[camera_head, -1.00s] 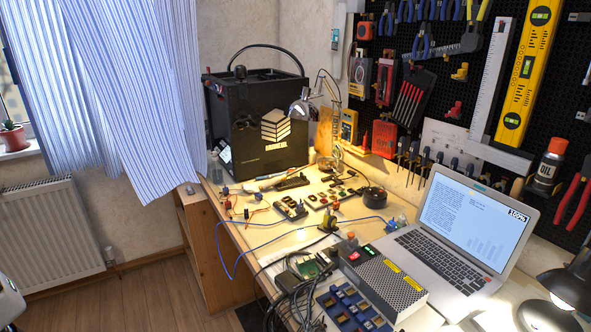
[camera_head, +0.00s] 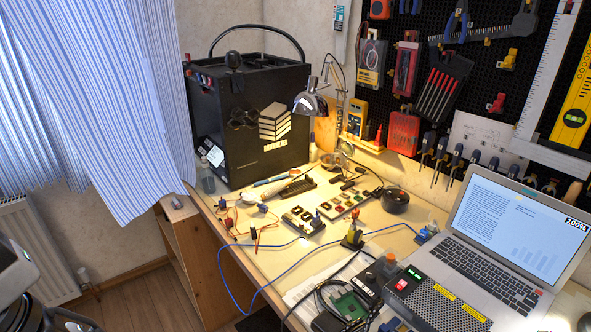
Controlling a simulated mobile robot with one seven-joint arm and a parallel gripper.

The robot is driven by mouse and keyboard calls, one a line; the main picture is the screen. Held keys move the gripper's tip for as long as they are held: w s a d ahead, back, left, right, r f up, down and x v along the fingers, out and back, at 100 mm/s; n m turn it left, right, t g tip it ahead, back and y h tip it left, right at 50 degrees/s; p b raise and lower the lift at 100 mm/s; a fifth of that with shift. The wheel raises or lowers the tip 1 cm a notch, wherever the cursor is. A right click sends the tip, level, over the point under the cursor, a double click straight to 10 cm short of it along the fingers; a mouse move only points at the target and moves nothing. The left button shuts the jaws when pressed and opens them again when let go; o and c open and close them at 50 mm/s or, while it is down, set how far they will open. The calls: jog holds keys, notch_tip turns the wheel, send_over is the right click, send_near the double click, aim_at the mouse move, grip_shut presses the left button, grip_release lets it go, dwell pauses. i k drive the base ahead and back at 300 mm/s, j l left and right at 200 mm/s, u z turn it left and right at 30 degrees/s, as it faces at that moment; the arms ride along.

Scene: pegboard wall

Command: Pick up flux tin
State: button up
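A small round black object (camera_head: 395,200) lies on the workbench, left of the laptop; it may be the flux tin, but I cannot read any label. No other thing in view is clearly a flux tin. A pale grey and black part, likely of my own arm, shows at the lower left edge, well away from the bench top. No gripper fingers show, so I cannot see what they hold.
The bench (camera_head: 262,262) is crowded with circuit boards, a blue cable (camera_head: 300,258) and a power supply (camera_head: 440,305). A laptop (camera_head: 500,240) stands at right, a lamp (camera_head: 311,103) and large black box (camera_head: 255,125) behind. Pegboard tools hang above.

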aim_at(293, 172)
jog(key=i+j+z, duration=0.1)
jog(key=j, duration=0.25)
jog(key=i+j+z, duration=0.1)
jog(key=i+j, duration=0.15)
jog(key=i+j+z, duration=0.1)
jog(key=j, duration=0.35)
jog(key=i+j+z, duration=0.1)
jog(key=j, duration=0.3)
jog(key=i+j, duration=0.25)
jog(key=j, duration=0.15)
jog(key=i+l, duration=0.2)
jog(key=i, duration=0.3)
jog(key=z, duration=0.05)
